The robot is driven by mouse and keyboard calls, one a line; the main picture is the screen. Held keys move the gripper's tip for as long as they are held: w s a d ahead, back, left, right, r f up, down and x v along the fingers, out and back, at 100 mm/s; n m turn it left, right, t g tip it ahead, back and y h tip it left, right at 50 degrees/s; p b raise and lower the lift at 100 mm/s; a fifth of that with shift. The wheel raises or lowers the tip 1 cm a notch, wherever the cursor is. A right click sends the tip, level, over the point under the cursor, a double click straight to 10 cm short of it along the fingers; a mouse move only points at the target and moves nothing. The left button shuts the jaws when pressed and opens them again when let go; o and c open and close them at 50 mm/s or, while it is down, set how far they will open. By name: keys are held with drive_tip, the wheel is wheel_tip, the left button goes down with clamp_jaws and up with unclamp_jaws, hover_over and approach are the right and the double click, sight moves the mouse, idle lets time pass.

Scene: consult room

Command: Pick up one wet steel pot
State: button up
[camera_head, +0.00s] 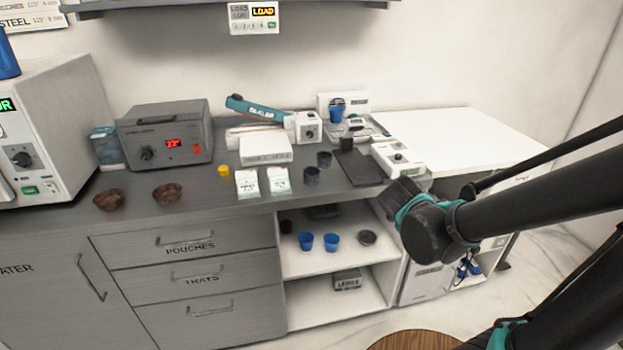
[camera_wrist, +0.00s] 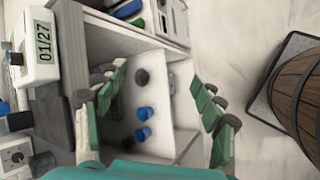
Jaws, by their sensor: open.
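A round dark grey steel-looking pot (camera_head: 367,237) stands on the upper shelf of the open cabinet, to the right of two blue cups (camera_head: 306,241) (camera_head: 331,242). The pot also shows in the wrist view (camera_wrist: 142,76), above the blue cups there. I cannot tell whether it is wet. My gripper (camera_wrist: 157,80) is open and empty, its green-padded fingers spread either side of the view of the shelf. The pot appears between them, beyond the tips and not touched. In the head view my fingers cannot be made out. Two dark pots (camera_head: 312,175) (camera_head: 324,160) stand on the counter.
The grey counter (camera_head: 205,216) above the shelf holds brown bowls (camera_head: 167,194), devices and a dark flat pad (camera_head: 360,168). A box (camera_head: 347,280) sits on the lower shelf. A wooden barrel (camera_wrist: 300,95) stands at right in the wrist view.

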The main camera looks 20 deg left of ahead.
drive_tip(key=w+a+r+n+t, duration=0.1)
drive_tip(key=a+r+n+t, duration=0.1)
drive_tip(key=a+n, duration=0.45)
drive_tip(key=n+t+y, duration=0.5)
drive_tip(key=n, duration=0.8)
approach(310, 178)
drive_tip(key=shift+m, duration=0.25)
drive_tip(key=x, duration=0.7)
drive_tip(key=shift+a, duration=0.35)
drive_tip(key=shift+d+x, duration=0.2)
drive_tip(key=shift+x, duration=1.25)
drive_tip(key=shift+d+x, duration=0.15)
drive_tip(key=shift+x, duration=1.25)
drive_tip(key=shift+c, duration=0.5)
drive_tip(key=c, duration=1.2)
